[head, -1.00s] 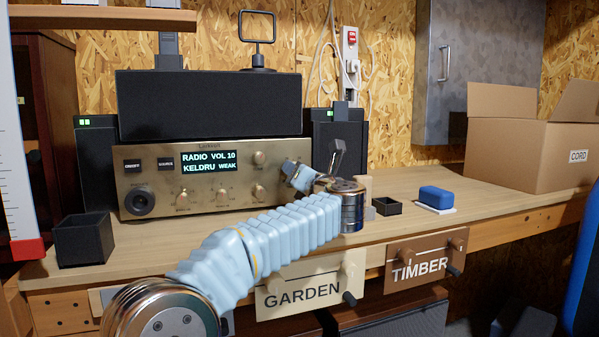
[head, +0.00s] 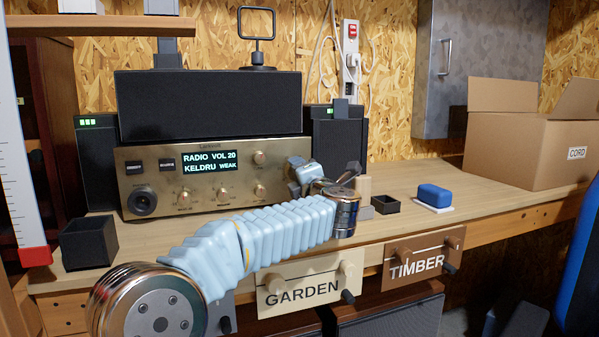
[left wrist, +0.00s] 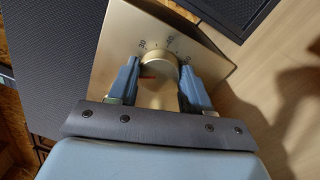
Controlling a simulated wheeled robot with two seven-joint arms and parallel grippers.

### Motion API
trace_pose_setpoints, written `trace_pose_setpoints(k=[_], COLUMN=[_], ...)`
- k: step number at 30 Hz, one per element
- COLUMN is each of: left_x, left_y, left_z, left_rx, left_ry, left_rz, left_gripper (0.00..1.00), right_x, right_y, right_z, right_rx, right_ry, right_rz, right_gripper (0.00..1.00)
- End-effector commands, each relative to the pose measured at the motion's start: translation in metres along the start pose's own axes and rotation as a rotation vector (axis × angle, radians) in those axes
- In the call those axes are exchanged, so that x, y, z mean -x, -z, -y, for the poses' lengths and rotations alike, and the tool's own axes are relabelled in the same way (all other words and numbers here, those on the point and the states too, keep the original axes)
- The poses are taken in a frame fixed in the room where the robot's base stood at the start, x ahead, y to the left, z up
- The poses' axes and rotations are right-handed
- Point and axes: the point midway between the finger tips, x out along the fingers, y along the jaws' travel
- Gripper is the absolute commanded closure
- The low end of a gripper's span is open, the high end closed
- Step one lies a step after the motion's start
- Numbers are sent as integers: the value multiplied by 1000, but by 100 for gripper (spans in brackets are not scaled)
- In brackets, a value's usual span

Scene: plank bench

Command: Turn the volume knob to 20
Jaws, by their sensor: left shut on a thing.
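The brass radio (head: 215,190) stands on the bench, and its display (head: 210,162) reads RADIO VOL 20, KELDRU WEAK. My left gripper (head: 297,172) is at the right end of the radio's front panel, partly hidden by my own wrist. In the left wrist view my left gripper (left wrist: 155,85) is shut on the volume knob (left wrist: 158,66), one finger on each side. The knob is round and brass, with a red mark low on its left. Numbers on the dial around it include 30. My right gripper is not in view.
A black speaker box (head: 208,105) sits on the radio, with a black speaker (head: 340,145) to the right. A small black tray (head: 386,204), a blue sponge (head: 434,195) and a cardboard box (head: 525,150) lie further right. An open black box (head: 88,240) stands at the front left.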

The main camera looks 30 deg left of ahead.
Motion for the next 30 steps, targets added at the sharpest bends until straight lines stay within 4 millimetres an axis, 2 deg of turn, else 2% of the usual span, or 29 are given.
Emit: trace_pose_setpoints(k=[16,17,21,22,30], left_x=[0,0,0,0,1], left_y=[-1,-1,0,0,0], left_z=[1,1,1,1,0], left_rx=[-28,-28,-27,-27,-27], left_ry=[2,2,2,2,1], left_rz=[4,4,3,3,3], left_gripper=[81,49,28,25,25], right_x=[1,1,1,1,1], right_y=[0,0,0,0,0], right_z=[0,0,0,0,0], right_rx=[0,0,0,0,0], right_ry=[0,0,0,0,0], right_rz=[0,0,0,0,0], right_gripper=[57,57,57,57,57])
